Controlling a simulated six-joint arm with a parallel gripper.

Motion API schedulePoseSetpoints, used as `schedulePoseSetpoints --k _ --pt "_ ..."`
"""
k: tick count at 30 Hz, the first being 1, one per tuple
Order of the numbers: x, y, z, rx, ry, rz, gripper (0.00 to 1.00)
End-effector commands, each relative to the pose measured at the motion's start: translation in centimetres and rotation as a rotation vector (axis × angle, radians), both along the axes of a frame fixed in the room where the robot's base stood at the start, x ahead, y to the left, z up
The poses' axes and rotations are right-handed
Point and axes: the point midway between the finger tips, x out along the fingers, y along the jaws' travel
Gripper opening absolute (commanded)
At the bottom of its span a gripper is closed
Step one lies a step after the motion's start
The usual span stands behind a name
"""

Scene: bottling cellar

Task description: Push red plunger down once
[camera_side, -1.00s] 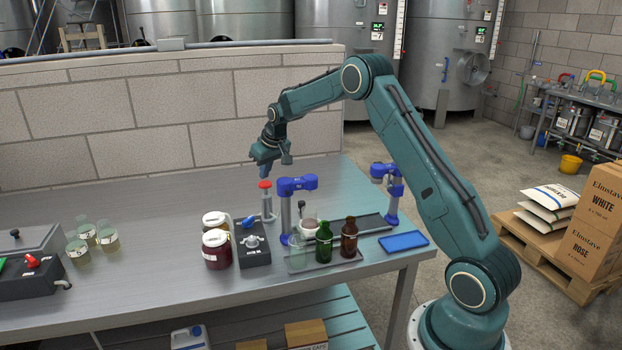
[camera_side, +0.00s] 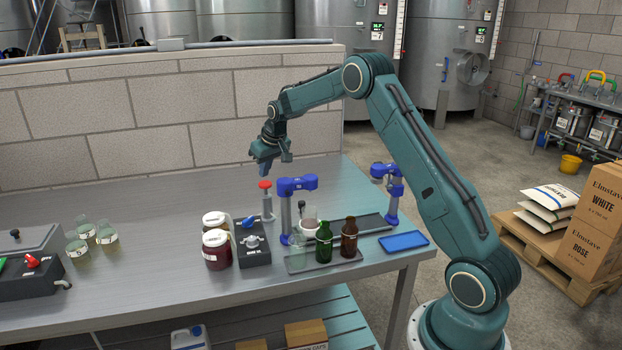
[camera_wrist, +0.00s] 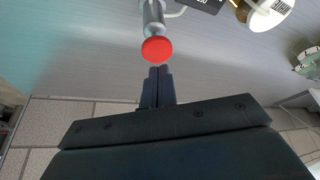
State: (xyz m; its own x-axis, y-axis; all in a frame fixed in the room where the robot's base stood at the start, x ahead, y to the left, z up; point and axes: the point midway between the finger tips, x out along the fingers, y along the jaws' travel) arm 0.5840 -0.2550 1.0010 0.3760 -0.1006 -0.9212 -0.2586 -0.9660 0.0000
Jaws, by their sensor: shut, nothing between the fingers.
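The red plunger (camera_side: 265,184) is the round red cap on top of a slim upright metal pump on the steel bench. My gripper (camera_side: 263,170) is just above the red cap in the side view, its fingers shut and empty. In the wrist view the red plunger (camera_wrist: 157,49) shows as a round cap on its grey metal body, just beyond the fingertips of my gripper (camera_wrist: 158,72). A small gap shows between the fingertips and the cap there. The pump's base is partly hidden behind the black box in the side view.
A blue fixture (camera_side: 297,185) stands close right of the pump. A black box with knobs (camera_side: 253,257) and a dark red jar (camera_side: 217,251) stand in front. Green (camera_side: 324,243) and brown (camera_side: 349,238) bottles stand front right. The bench behind the pump is clear.

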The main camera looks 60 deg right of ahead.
Motion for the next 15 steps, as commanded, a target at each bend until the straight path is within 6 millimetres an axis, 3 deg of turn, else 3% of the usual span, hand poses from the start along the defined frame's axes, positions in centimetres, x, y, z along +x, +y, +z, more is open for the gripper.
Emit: schedulePoseSetpoints --k 15 --pt "0.0 0.0 3.7 -0.001 -0.002 0.000 0.00"
